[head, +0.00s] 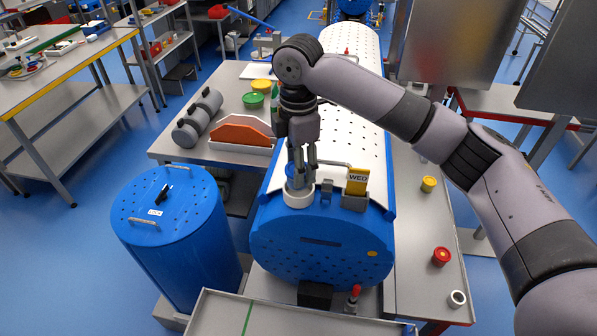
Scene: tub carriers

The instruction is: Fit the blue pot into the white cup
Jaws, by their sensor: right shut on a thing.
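My right gripper (301,163) points down over the front end of the blue carrier's white top. It is shut on the blue pot (291,171), which is partly hidden by the fingers. The white cup (298,200) stands on the carrier top directly under the gripper. The pot's lower part is at the cup's mouth; I cannot tell how far inside it is. My left gripper is not in view.
A yellow "WED" block (357,181) in a grey holder stands right of the cup. A blue drum (170,225) is at the left. Yellow (429,184), red (440,257) and white (457,299) small pots stand on the right bench.

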